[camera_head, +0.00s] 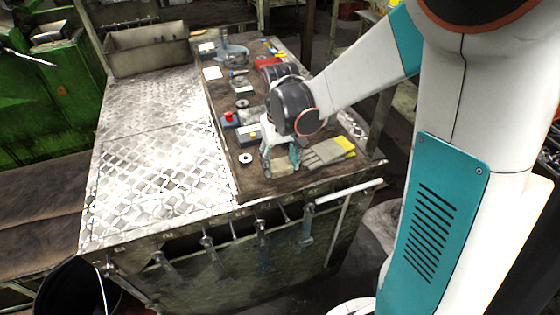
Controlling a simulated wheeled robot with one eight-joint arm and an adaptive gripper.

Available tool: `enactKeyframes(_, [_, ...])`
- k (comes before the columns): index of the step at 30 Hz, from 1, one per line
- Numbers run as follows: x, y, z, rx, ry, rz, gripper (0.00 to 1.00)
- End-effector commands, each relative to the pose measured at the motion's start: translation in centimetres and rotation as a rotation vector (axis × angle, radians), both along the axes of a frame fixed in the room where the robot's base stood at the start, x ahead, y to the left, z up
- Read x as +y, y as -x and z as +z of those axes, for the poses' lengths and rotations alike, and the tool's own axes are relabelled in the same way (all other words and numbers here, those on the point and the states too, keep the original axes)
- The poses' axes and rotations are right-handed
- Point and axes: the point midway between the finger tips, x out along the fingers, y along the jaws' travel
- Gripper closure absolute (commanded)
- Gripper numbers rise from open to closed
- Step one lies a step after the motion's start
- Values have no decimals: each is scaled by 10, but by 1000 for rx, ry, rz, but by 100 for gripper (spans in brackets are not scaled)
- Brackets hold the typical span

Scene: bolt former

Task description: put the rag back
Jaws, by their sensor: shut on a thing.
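My gripper (281,164) is at the front part of the dark worktop, pointing down, with its fingers close to the surface. It is shut on a small tan cloth, which looks like the rag (280,171). Only a little of the rag shows between and below the fingers. The view is too small to tell whether the rag touches the worktop. Grey work gloves with yellow cuffs (331,152) lie just right of my gripper.
The bench's dark worktop (222,104) holds a red button box (229,119), a metal ring (246,158) and several small tools. A bare tread-plate surface (160,160) lies to the left. Wrenches (263,245) hang along the front.

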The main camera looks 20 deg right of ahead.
Motion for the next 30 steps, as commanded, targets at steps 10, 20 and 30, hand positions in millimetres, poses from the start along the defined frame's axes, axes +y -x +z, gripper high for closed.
enactKeyframes(10, [0,0,-2,0,0,0,36])
enactKeyframes(20, [0,0,3,0,0,0,36])
enactKeyframes(30, [0,1,67,0,0,0,36])
